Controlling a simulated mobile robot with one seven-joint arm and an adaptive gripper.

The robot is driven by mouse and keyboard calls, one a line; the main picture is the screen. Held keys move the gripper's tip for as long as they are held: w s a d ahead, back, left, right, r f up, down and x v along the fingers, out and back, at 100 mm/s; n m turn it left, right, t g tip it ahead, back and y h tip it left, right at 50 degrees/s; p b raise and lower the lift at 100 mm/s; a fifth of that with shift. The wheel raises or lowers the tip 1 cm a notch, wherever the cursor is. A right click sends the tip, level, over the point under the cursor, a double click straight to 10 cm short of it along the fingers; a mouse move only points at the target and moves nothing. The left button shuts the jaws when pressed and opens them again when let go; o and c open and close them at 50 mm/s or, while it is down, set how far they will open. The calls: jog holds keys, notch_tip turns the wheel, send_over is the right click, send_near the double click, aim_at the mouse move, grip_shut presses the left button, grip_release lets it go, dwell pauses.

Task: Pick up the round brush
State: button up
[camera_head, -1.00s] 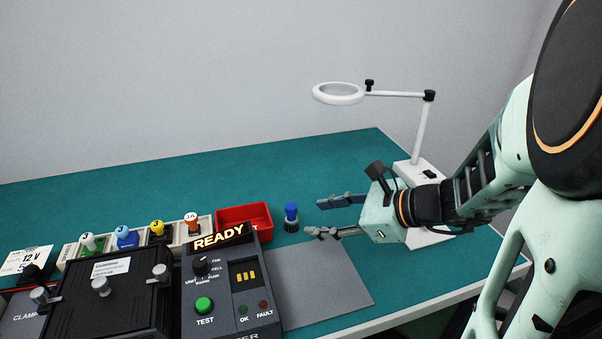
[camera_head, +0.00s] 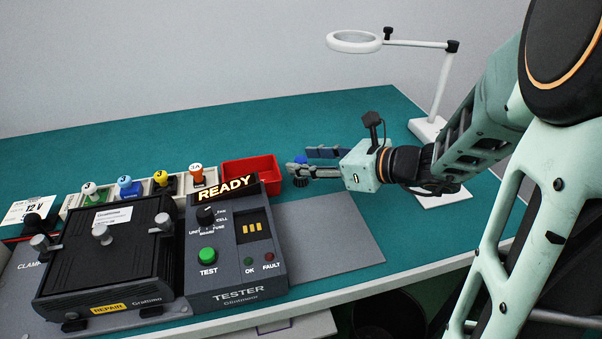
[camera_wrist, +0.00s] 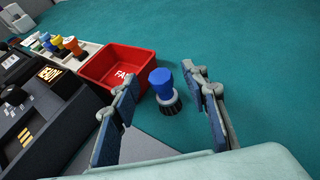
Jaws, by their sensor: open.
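The round brush has a blue handle and a dark round base. In the wrist view the round brush (camera_wrist: 162,88) stands upright on the green bench, between and a little beyond my open fingers. My gripper (camera_wrist: 166,106) is open and empty, with one finger on each side of the brush's line. In the head view my gripper (camera_head: 308,162) reaches left over the bench, and its fingers partly hide the brush (camera_head: 300,172). I cannot tell whether a finger touches it.
A red bin (camera_head: 252,170) stands just left of the brush. A tester (camera_head: 236,250) reading READY and a black clamped unit (camera_head: 108,245) fill the left front. A grey mat (camera_head: 330,235) lies in front. A magnifier lamp (camera_head: 440,90) stands behind my arm.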

jog(key=shift+x, duration=1.15)
jog(key=shift+d, duration=0.1)
grip_shut()
jog(key=shift+r, duration=0.15)
